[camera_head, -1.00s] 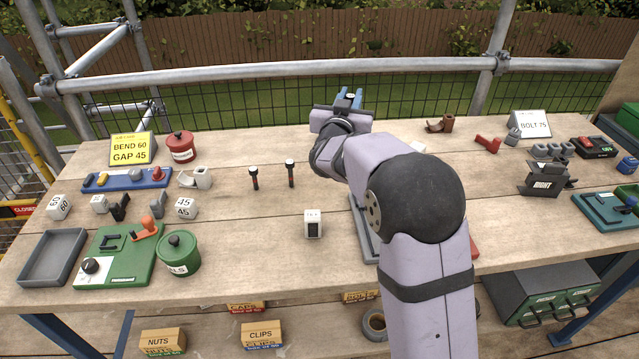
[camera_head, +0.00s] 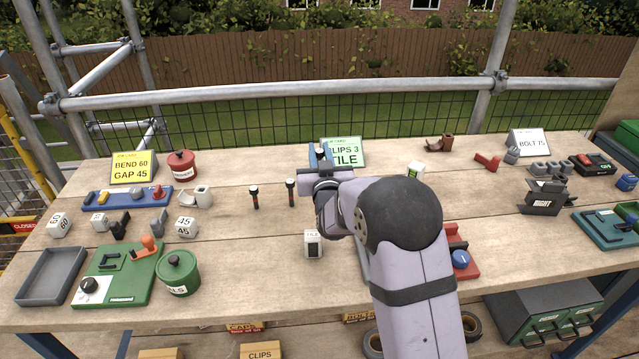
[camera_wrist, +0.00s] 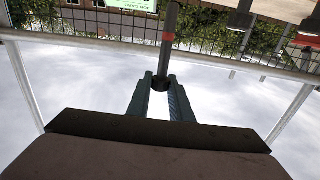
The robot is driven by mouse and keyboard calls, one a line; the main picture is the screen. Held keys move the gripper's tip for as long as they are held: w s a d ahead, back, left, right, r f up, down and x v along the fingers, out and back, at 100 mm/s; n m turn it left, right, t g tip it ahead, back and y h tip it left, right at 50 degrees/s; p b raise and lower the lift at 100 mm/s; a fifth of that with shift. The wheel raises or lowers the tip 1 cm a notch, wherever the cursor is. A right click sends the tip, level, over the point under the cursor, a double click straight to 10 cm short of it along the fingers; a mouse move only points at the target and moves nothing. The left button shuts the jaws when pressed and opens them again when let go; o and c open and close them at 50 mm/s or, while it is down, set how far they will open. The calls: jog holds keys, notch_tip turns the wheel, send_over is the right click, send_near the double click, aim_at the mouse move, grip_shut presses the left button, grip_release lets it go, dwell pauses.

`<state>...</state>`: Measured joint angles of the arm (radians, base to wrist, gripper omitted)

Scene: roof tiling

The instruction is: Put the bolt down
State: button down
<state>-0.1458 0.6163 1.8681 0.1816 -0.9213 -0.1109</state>
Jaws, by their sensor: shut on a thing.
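My gripper (camera_head: 320,157) is over the back middle of the bench in the head view, in front of a green and white card. In the wrist view my gripper (camera_wrist: 160,92) is shut on a dark bolt (camera_wrist: 171,22) with a red band; its dark end sits between the jaws. In the head view the held bolt is hard to make out. Two other dark bolts, a left one (camera_head: 254,198) and a right one (camera_head: 290,190), stand upright on the bench, left of my gripper.
A white block (camera_head: 313,244) stands nearer the front. A red piece with a blue knob (camera_head: 461,259) is right of my arm. The "BOLT 75" card (camera_head: 529,143) stands at the back right. Bare wood lies around the standing bolts.

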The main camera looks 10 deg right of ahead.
jog(key=shift+f+p, duration=0.4)
jog(key=shift+f, duration=3.2)
jog(key=shift+f, duration=0.1)
jog(key=shift+f+b, duration=0.25)
jog(key=shift+b, duration=0.1)
jog(key=c, duration=1.6)
grip_release()
jog(key=shift+r, duration=0.1)
jog(key=shift+s+r+p, duration=0.1)
jog(key=shift+r+p, duration=0.1)
jog(key=shift+p, duration=0.15)
jog(key=s+b, duration=0.2)
jog(key=s, duration=1)
jog(key=shift+w, duration=0.1)
